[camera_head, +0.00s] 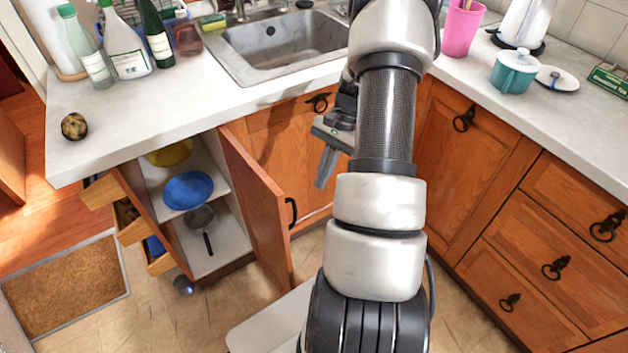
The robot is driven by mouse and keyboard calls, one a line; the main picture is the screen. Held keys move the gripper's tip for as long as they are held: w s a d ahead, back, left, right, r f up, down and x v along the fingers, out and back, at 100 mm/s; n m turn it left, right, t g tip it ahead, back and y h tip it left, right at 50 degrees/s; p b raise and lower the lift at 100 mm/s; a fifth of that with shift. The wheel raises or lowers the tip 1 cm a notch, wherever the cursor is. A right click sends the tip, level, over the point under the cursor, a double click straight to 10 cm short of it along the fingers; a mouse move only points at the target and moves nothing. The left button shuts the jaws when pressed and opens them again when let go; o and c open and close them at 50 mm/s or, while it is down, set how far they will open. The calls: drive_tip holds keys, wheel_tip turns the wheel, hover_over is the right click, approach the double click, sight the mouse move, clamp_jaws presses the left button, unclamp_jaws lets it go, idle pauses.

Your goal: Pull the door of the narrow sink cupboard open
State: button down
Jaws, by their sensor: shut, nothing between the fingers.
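A wooden cupboard door (258,205) with a black bar handle (292,212) stands swung open at the left of the corner. Its cupboard shows shelves with a yellow bowl (172,153), a blue bowl (188,190) and a pan (201,220). Under the sink (285,45), a wooden front (290,140) with a black ring handle (319,102) looks closed; my arm hides its right part. I cannot tell which of the two the task names. My gripper (323,182) is shut and empty, pointing down to the right of the open door, apart from its handle in the picture.
Several drawers (130,232) stand partly out at the left end. Closed cupboard (455,165) and drawer fronts (545,255) line the right. The worktop (120,115) carries bottles (125,50), a pink cup (461,28) and a teal pot (514,70). Tiled floor shows below the open door.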

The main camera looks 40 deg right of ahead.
drive_tip(key=s+a+f+b, duration=0.1)
drive_tip(key=a+f+b, duration=0.1)
drive_tip(key=a+f, duration=0.4)
drive_tip(key=shift+s+a+f, duration=0.15)
drive_tip(key=shift+s+a, duration=0.25)
drive_tip(key=shift+a, duration=0.2)
